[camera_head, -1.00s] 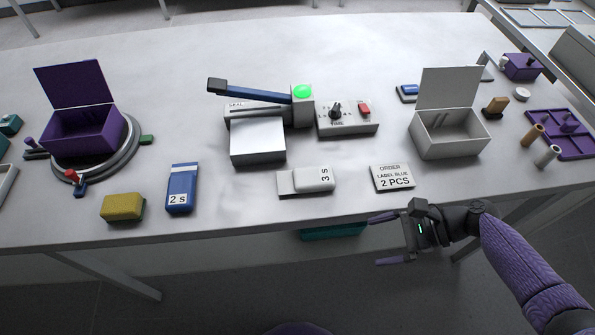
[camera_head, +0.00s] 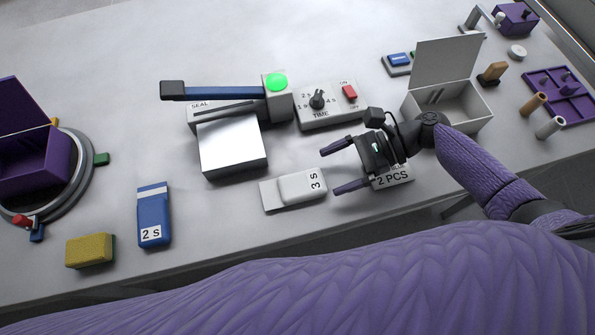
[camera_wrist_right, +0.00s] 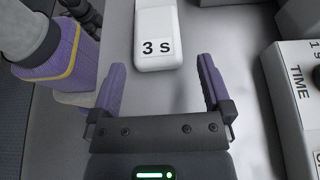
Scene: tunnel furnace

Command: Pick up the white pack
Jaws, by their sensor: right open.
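The white pack (camera_head: 293,189), marked "3 s", lies flat on the table in front of the sealing machine. My right gripper (camera_head: 334,166) is open and empty, just to the right of the pack, with its fingers pointing left toward it. In the right wrist view the pack (camera_wrist_right: 157,35) lies beyond the fingertips, roughly centred between the two fingers of the gripper (camera_wrist_right: 160,75), not between them. Its near end carries the "3 s" label. My left gripper is not in view.
The sealer (camera_head: 232,146) and its time control box (camera_head: 328,108) stand behind the pack. A blue "2 s" pack (camera_head: 153,217) and a yellow sponge-like block (camera_head: 89,251) lie left. The order card (camera_head: 393,180) is partly under my gripper; an open white box (camera_head: 462,101) is behind.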

